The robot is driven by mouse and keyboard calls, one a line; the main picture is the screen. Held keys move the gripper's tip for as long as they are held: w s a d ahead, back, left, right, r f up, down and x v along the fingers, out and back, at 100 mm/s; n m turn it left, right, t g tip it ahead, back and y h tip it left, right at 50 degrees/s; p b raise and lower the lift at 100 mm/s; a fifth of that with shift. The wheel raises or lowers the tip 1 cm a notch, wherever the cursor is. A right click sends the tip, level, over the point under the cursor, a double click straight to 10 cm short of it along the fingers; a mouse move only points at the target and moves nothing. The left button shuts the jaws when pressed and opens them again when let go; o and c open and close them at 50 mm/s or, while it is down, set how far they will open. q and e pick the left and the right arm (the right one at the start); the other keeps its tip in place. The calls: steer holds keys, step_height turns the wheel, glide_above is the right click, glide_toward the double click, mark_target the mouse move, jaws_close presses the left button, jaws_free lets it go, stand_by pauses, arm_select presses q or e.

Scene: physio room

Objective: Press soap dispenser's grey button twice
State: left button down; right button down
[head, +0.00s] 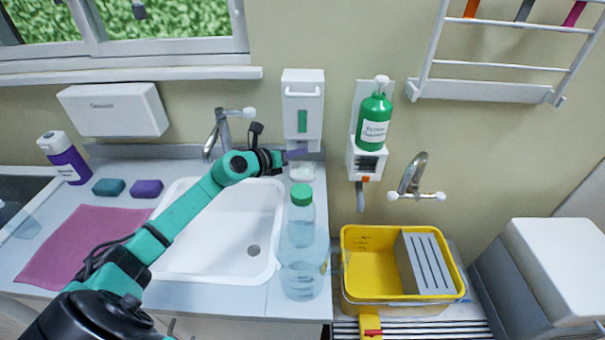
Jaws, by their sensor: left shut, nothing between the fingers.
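The white soap dispenser (289,103) is fixed to the wall behind the counter, with a green window in its front and a handle-like bar at its top. My left gripper (293,155) is shut and empty, with its fingertips at the lower front of the dispenser. Whether the tips touch it I cannot tell. The grey button cannot be made out; the gripper covers part of the dispenser's lower end. My right gripper is not in view.
A green pump bottle (375,120) hangs in a wall holder to the right. A clear bottle with a green cap (302,262) stands on the counter below the gripper. The white sink (205,245) lies under my arm. A yellow bucket (375,245) stands right.

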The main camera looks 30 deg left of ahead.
arm_select(q)
steer(key=shift+s+d, duration=0.15)
steer(key=shift+s, duration=0.2)
steer(key=s+d+p, duration=0.1)
steer(key=s+p, duration=0.2)
steer(key=s+d+p, duration=0.1)
steer(key=s, duration=0.1)
steer(key=shift+s+d, duration=0.2)
steer(key=shift+d, duration=0.1)
stand_by(0.5)
